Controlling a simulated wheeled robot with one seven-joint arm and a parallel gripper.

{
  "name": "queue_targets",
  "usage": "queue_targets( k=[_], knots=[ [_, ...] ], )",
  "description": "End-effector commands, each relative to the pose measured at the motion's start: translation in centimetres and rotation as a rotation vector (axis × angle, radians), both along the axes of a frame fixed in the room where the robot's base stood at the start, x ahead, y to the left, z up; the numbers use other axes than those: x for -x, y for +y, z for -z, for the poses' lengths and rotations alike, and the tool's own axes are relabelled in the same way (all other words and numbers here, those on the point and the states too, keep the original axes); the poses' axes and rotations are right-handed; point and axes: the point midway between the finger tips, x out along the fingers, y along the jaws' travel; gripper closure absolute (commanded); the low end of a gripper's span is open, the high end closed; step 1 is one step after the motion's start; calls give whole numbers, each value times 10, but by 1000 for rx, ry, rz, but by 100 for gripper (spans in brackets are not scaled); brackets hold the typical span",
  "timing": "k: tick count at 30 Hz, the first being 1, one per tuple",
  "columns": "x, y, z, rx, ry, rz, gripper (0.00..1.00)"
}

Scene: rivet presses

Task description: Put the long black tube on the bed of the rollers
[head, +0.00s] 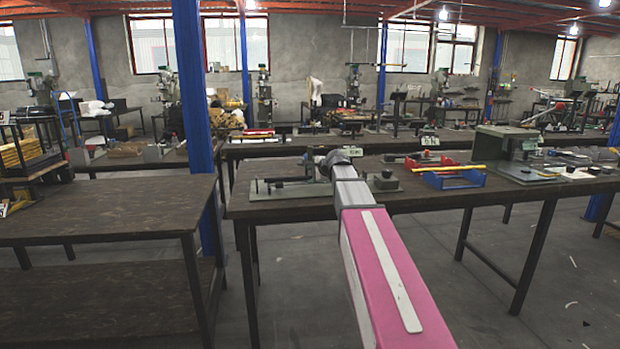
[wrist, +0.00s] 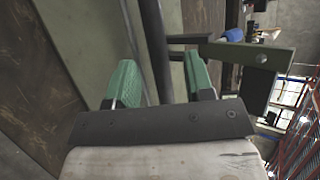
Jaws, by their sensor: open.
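My gripper (wrist: 162,80) shows in the wrist view with two green-padded fingers standing apart. A long dark tube (wrist: 157,45) runs between the fingers, nearer the left one; neither finger is clearly closed on it. Behind it lies a grey-green plate (wrist: 95,35), with a dark crosswise bar (wrist: 190,39) and a grey-green bracket (wrist: 250,55) to the right. In the head view my arm reaches to a low grey-green fixture (head: 275,187) on the dark table and hides my fingers. I cannot clearly make out which parts are the roller bed.
On the same dark table (head: 425,198), a small black block (head: 384,181), a red and blue bin (head: 452,179) with a yellow tube across it (head: 460,168), and a green press (head: 503,150) stand to the right. A bare-topped table (head: 105,212) is at left, beside a blue post (head: 193,90).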

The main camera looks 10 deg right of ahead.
Motion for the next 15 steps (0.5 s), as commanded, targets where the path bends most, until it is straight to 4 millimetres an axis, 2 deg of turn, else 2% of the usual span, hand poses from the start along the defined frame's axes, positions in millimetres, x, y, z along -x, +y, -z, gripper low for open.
queue_targets(
  k=[1,6,15],
  knots=[
    [11,-4,-6,0,-2,1,52],
    [38,-17,-24,0,-2,1,52],
    [70,-34,-46,0,-1,0,52]
  ],
)
